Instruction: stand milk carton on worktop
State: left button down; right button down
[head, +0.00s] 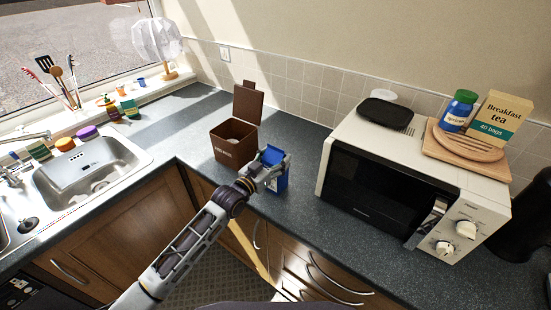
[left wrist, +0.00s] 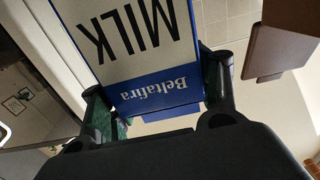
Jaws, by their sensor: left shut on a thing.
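The milk carton (head: 281,182) is blue and white. In the head view it is roughly upright at the front part of the worktop (head: 300,213), just right of the brown box. My left gripper (head: 268,168) is shut on it and covers part of its near side. In the left wrist view the carton (left wrist: 135,45) fills the space between the two fingers, its "MILK" and "Beltafira" lettering upside down. The carton's base is hard to see, so I cannot tell whether it touches the worktop. My right gripper is not in view.
A brown box (head: 231,145) with a raised lid stands just left of the carton. A cream microwave (head: 375,185) stands to the right, with a board, blue jar and tea box on top. The sink (head: 93,172) is at left. Worktop between carton and microwave is clear.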

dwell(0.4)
pick_arm(q)
jog(key=shift+c, duration=1.8)
grip_release()
jog(key=shift+f, duration=0.1)
jog(key=b+v, duration=0.1)
jog(key=v, duration=1.1)
